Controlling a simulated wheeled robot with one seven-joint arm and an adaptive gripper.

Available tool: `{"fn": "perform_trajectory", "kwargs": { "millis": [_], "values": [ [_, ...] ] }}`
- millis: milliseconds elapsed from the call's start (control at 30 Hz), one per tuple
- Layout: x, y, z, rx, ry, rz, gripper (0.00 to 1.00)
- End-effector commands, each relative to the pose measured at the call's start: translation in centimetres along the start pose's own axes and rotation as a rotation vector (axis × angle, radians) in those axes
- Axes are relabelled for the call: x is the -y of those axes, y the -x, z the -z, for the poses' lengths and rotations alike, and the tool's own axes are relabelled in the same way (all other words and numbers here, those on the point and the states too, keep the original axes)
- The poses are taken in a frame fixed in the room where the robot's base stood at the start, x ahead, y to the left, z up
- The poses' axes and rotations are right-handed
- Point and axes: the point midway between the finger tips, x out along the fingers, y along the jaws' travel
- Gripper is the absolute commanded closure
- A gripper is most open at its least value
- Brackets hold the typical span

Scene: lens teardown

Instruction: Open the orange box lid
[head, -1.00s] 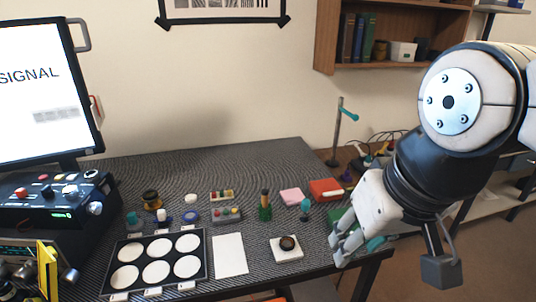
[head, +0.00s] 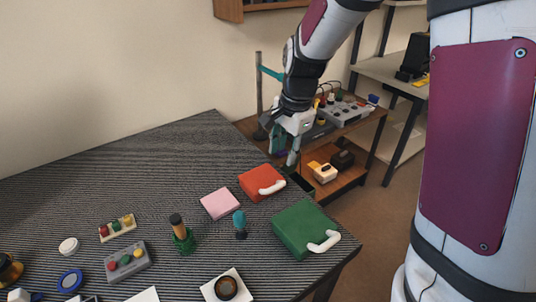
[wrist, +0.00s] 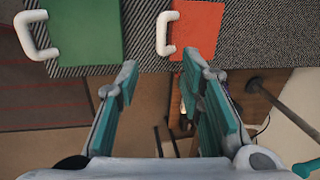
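The orange box (head: 257,183) sits on the dark striped table near its right edge, with its lid shut and a white handle (head: 272,188) on the side toward that edge. In the wrist view the orange box (wrist: 198,28) is ahead, with its white handle (wrist: 163,34) on its left. My gripper (head: 284,160) is beyond the table edge, behind the orange box in the head view. In the wrist view my gripper (wrist: 160,85) is open and empty, its fingers spread apart. It does not touch the box or the handle.
A green box (head: 300,227) with a white handle stands at the table's right corner, beside the orange one. A pink block (head: 220,203) and a teal-topped tool (head: 240,224) are close by. A lower wooden side table (head: 345,120) holds devices behind. An upright post (head: 259,90) stands near my arm.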

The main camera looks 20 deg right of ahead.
Motion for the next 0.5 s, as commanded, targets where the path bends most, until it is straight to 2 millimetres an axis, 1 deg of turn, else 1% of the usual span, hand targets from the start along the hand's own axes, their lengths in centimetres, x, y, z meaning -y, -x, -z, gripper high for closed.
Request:
{"fn": "perform_trajectory", "kwargs": {
  "millis": [167,267,500],
  "values": [
    [0.2,-1.4,0.1,0.000,-0.016,-0.005,0.65],
    [0.1,-2.7,0.1,0.001,-0.017,-0.006,0.65],
    [0.1,-7.5,0.1,0.002,-0.015,-0.008,0.65]
  ]
}}
